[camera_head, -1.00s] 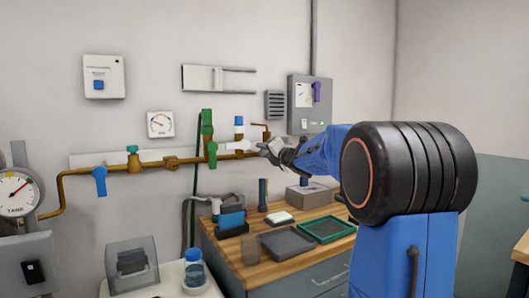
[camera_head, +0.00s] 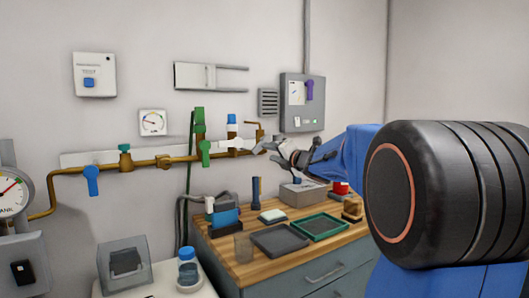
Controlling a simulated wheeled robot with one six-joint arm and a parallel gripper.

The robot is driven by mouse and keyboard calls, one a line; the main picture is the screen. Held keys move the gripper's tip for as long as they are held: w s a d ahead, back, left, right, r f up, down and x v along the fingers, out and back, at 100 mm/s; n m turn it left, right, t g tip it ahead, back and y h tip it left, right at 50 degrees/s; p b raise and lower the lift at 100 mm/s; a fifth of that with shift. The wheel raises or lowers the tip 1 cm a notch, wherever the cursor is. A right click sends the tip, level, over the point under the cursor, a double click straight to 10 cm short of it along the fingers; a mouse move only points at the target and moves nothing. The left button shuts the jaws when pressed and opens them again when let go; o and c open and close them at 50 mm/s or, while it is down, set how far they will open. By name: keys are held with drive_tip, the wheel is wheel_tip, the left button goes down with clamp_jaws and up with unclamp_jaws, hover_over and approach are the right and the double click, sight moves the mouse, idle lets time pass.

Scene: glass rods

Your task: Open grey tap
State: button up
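A brass pipe (camera_head: 140,165) with several taps runs along the back wall. A blue lever (camera_head: 92,180) hangs at its left and a green lever (camera_head: 205,153) sits further right. A pale grey-white fitting (camera_head: 238,143) is near the pipe's right end; I cannot tell for certain that it is the grey tap. My gripper (camera_head: 271,153) points left just right of this fitting, its fingers looking spread with nothing clearly between them. Whether a fingertip touches the fitting cannot be told. My blue arm and black joint hide the right side.
Below is a wooden bench (camera_head: 236,270) with a dark tray (camera_head: 279,240), a green tray (camera_head: 320,227) and a grey box (camera_head: 303,194). A blue-capped bottle (camera_head: 188,268) stands front left. A grey wall box (camera_head: 302,102) hangs above my gripper.

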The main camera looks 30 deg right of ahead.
drive_tip(key=s, duration=0.7)
drive_tip(key=shift+d, duration=0.1)
drive_tip(key=shift+c, duration=0.5)
